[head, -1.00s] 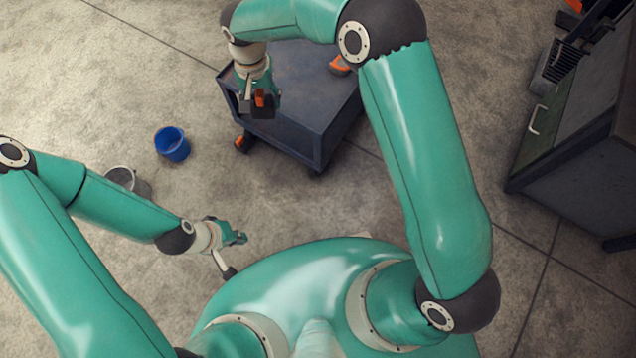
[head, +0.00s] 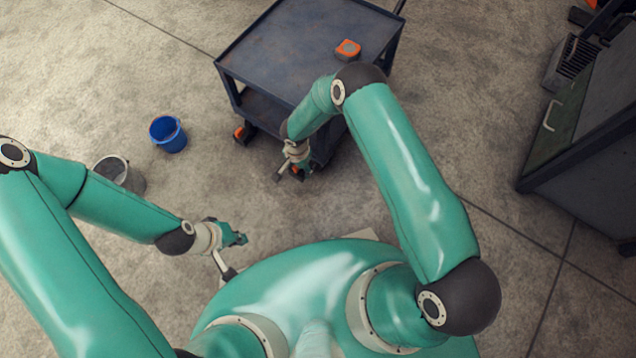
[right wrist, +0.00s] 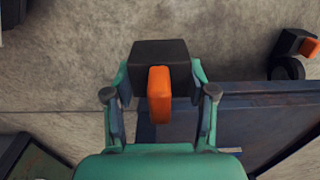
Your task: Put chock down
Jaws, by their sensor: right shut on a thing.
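The chock (right wrist: 150,52) is a black block with an orange strip, seen in the right wrist view. My right gripper (right wrist: 160,97) is shut on it, one finger on each side. In the head view, my right gripper (head: 290,166) is low beside the near side of the dark blue cart (head: 300,50). The chock is small and partly hidden there. It appears off the floor, but its exact height is unclear. My left gripper (head: 236,238) is far to the lower left of the cart, near my base; its jaws are too small to judge.
An orange and dark object (head: 348,48) lies on the cart's top. A blue bucket (head: 168,134) and a grey bucket (head: 120,173) stand on the floor at left. A dark cabinet (head: 590,140) stands at right. Floor between cart and base looks clear.

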